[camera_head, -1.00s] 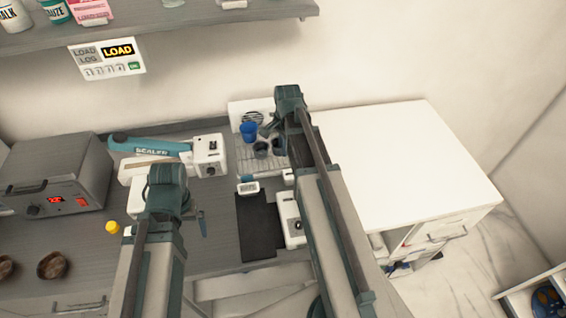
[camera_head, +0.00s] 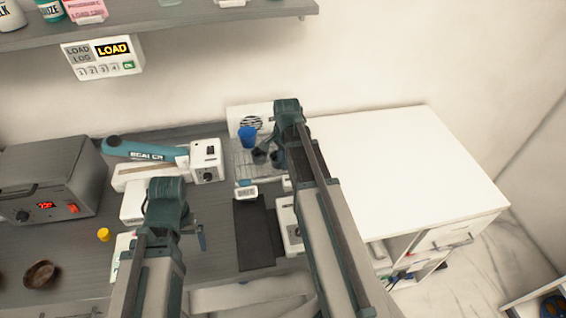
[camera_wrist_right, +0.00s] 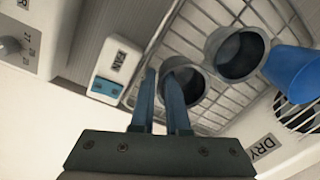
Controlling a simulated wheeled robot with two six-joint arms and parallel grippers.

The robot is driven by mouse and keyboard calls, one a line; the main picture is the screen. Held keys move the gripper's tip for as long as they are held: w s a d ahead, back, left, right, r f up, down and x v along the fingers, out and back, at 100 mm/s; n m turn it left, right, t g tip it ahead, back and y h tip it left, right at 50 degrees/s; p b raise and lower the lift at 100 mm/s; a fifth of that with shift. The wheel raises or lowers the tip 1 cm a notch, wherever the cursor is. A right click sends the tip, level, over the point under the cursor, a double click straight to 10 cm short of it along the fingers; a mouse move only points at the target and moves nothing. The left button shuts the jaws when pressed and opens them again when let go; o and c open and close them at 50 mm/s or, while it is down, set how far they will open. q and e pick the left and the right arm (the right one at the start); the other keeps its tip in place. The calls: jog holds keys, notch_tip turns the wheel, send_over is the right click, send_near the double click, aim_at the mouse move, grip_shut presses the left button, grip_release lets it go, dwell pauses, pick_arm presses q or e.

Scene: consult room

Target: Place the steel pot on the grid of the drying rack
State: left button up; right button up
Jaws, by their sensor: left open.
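Two grey metal pots show at the drying rack; I cannot tell which is the steel pot. One pot (camera_wrist_right: 188,88) is beside my right gripper (camera_wrist_right: 161,78), with one finger overlapping its opening and the other outside its rim. Its fingers are slightly apart; whether they grip the wall is unclear. The second pot (camera_wrist_right: 237,55) stands next to it. The rack's wire grid (camera_head: 243,171) lies below them and also shows in the right wrist view (camera_wrist_right: 205,18). In the head view my right arm hides part of the rack. My left gripper (camera_head: 202,238) is open, over the bench.
A blue cup (camera_head: 247,137) stands at the rack, close to the pots. A white fan unit (camera_head: 235,114) is behind it. A small box labelled FAN (camera_wrist_right: 117,62) borders the grid. A sealer (camera_head: 145,150) and dark mat (camera_head: 256,230) occupy the bench. The white cabinet top (camera_head: 410,165) is clear.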

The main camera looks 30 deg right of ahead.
jog(key=o, duration=0.3)
pick_arm(q)
jog(key=shift+r, duration=0.15)
pick_arm(e)
jog(key=shift+r, duration=0.15)
pick_arm(q)
notch_tip(320, 180, up, 12)
jog(key=p, duration=1.2)
pick_arm(e)
notch_tip(320, 180, up, 12)
jog(key=shift+s, duration=0.4)
pick_arm(q)
jog(key=shift+s, duration=0.1)
pick_arm(e)
jog(key=shift+s+d, duration=0.1)
jog(key=shift+s, duration=0.05)
